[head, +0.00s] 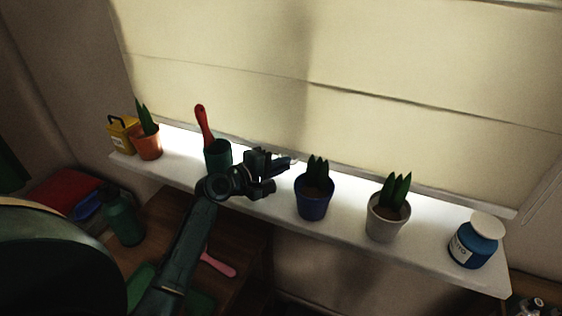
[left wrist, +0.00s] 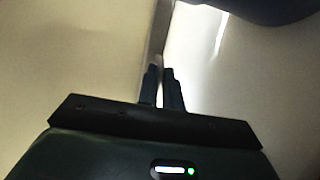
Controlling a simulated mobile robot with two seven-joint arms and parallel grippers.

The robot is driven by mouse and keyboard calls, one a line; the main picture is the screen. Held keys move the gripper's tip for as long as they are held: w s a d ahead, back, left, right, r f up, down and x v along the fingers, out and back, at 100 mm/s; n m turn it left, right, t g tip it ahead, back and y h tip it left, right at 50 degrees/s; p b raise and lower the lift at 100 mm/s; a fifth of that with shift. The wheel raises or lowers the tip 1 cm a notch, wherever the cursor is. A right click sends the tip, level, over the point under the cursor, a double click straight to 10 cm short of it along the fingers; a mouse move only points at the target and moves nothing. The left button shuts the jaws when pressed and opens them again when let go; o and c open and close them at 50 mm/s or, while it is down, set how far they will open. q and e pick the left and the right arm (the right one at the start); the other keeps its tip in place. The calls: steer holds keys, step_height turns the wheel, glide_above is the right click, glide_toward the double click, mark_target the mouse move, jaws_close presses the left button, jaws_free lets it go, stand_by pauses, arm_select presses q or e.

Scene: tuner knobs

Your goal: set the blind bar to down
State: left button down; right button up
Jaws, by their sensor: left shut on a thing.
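The cream blind (head: 220,60) hangs low over the window, its lower edge a little above the white sill. The pale blind bar (head: 470,204) runs along that lower edge; its middle is partly hidden by my left gripper. My left gripper (head: 287,163) reaches in over the sill to the bar, between the dark green pot and the blue pot. In the left wrist view its fingers (left wrist: 164,76) are nearly together on the thin bar (left wrist: 159,32). My right gripper is not in view.
On the white sill (head: 345,226) stand a yellow box (head: 122,134), a terracotta pot (head: 146,147), a dark green pot (head: 218,154) with a red-handled tool, a blue pot (head: 313,200), a grey pot (head: 386,223) and a blue jar (head: 474,246). The blue pot is close beside my gripper.

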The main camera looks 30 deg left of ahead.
arm_select(q)
steer(key=c, duration=1.6)
jaws_free()
steer(key=shift+r, duration=0.15)
steer(key=shift+o, duration=0.2)
steer(key=shift+s, duration=0.1)
steer(key=v, duration=1.2)
steer(key=shift+s+a+b, duration=0.2)
steer(key=shift+s+b, duration=0.1)
steer(key=shift+s, duration=0.2)
